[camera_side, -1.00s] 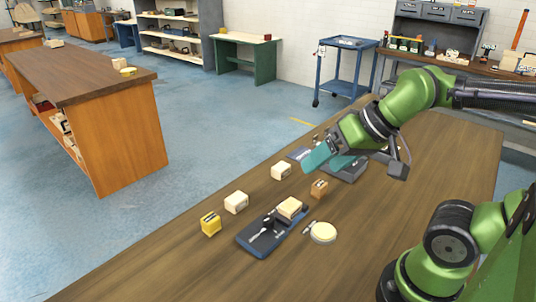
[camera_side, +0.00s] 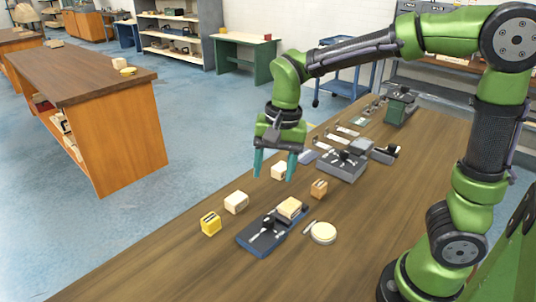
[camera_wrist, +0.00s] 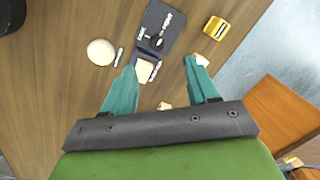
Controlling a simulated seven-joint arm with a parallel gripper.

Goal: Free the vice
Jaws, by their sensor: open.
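The vice, a dark blue flat fixture (camera_side: 262,240) with black and metal parts, lies on the wooden table. A pale wooden block (camera_side: 289,208) sits at its far end; whether it is clamped is too small to tell. In the wrist view the vice (camera_wrist: 163,22) is at the top and the block (camera_wrist: 146,71) is below it, near the left fingertip in the picture. My gripper (camera_side: 275,172) is pointing down with its teal fingers apart and nothing between them. It hangs above the table, beyond the vice in the side view. The wrist view shows both fingers (camera_wrist: 160,66) spread.
Near the vice are a yellow block (camera_side: 210,224), cream blocks (camera_side: 236,203), a brown block (camera_side: 319,188) and a round cream disc (camera_side: 323,233). A grey fixture (camera_side: 342,165) and a green machine (camera_side: 400,107) stand farther back. The near table end is clear.

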